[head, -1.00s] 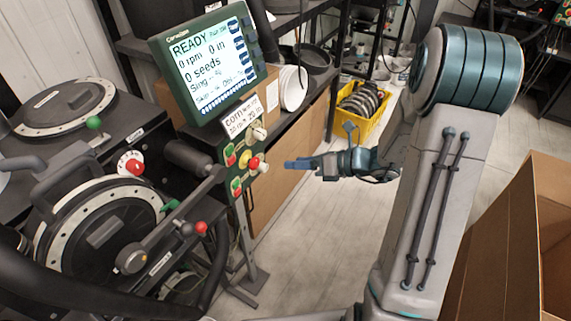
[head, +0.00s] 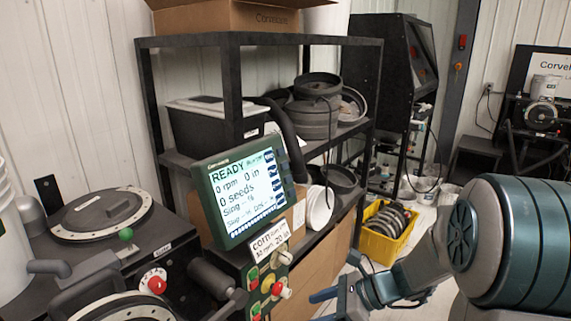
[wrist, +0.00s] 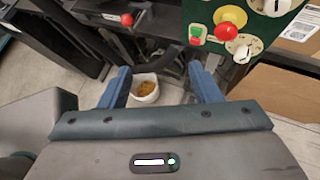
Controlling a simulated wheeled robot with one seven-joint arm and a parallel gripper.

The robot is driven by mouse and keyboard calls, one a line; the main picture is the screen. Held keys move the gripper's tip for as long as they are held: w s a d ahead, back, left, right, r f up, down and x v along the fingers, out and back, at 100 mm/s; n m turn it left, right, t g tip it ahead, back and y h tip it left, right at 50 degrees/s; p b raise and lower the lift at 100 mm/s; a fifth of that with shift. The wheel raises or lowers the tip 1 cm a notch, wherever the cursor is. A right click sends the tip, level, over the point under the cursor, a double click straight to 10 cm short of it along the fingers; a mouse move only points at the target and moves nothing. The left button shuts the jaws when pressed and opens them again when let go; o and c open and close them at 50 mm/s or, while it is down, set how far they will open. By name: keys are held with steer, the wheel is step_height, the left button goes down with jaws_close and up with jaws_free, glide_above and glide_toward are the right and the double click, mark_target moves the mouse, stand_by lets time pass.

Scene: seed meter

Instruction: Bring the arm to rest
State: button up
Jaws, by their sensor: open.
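My gripper (wrist: 162,88) is open in the wrist view, its two blue fingers apart with nothing between them. Beyond the fingers, lower down, a white cup (wrist: 145,88) holds something orange-brown. In the head view my gripper (head: 325,295) shows at the bottom, right of the control panel, with empty air around it. My arm fills the lower right of that view. The green monitor (head: 248,190) reads READY, 0 rpm and 0 seeds. The control panel with a red knob (wrist: 229,31) is above the right finger in the wrist view.
A black shelf rack (head: 260,41) with bins stands behind the monitor. A yellow crate (head: 372,247) of dark discs sits on the floor. Black seed meter units with a round plate (head: 103,213) are at the left. A cardboard box (wrist: 290,92) is at the right of the wrist view.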

steer(key=s+d+r+n+t+h, duration=0.1)
steer(key=s+d+r+n+h, duration=0.2)
steer(key=n, duration=0.7)
steer(key=s+d+r+n+h, duration=0.4)
steer(key=s+n+h, duration=0.4)
steer(key=s+n, duration=0.2)
steer(key=shift+d+r+n+t, duration=0.25)
steer(key=shift+n+t, duration=0.15)
steer(key=shift+n, duration=0.2)
